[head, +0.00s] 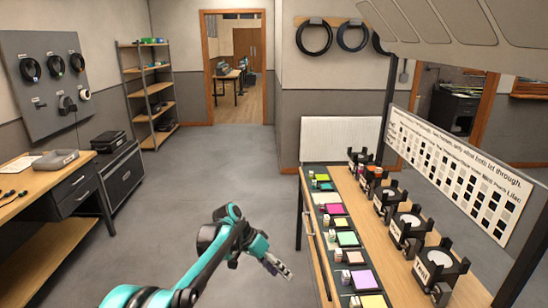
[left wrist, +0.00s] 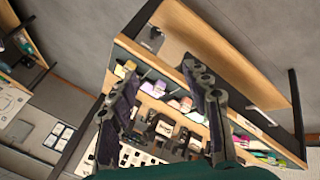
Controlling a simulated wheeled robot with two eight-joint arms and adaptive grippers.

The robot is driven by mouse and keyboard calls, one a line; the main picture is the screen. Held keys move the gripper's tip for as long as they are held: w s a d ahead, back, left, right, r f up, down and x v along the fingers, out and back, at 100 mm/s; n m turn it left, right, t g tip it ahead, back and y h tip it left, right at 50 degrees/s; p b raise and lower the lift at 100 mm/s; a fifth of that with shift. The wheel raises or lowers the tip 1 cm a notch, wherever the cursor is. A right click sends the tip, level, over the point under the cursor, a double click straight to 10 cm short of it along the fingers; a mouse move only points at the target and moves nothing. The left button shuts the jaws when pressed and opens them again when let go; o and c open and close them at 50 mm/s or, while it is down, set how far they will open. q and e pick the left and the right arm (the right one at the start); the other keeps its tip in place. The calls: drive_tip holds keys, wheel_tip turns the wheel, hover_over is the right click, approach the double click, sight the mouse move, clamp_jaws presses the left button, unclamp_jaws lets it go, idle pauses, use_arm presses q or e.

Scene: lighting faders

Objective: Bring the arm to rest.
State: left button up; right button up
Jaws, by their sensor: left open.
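My left arm (head: 218,245) is teal and black and comes in from the bottom left of the head view. Its gripper (head: 276,265) shows over the grey floor, just left of the wooden bench (head: 388,252). In the left wrist view the two dark fingers (left wrist: 160,82) stand apart with nothing held between them. Beyond them, that view shows the bench tilted, with its small items in the background. My right gripper is in neither view.
The bench carries coloured squares (head: 364,279) and several black stands (head: 438,268). A lettered white panel (head: 455,165) stands behind them. A workbench (head: 45,185) and a shelf rack (head: 150,95) are at the left. The floor (head: 215,170) between is clear.

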use_arm(q)
drive_tip(key=s+a+r+n+t+y, duration=0.2)
drive_tip(key=s+a+r, duration=0.2)
drive_tip(key=s+a, duration=0.15)
drive_tip(key=s+a+r+n+t+y, duration=0.1)
drive_tip(key=s+a+r+n+t, duration=0.2)
drive_tip(key=s, duration=0.4)
drive_tip(key=s+a+f+n+t+y, duration=0.1)
drive_tip(key=s+a+f+y, duration=0.1)
drive_tip(key=s+a, duration=0.3)
drive_tip(key=s+a+f+n+t+y, duration=0.1)
drive_tip(key=s+a, duration=0.4)
drive_tip(key=s, duration=0.6)
drive_tip(key=shift+a+f+n+t+y, duration=0.3)
drive_tip(key=shift+f+n+y, duration=0.2)
drive_tip(key=shift+f+n, duration=0.2)
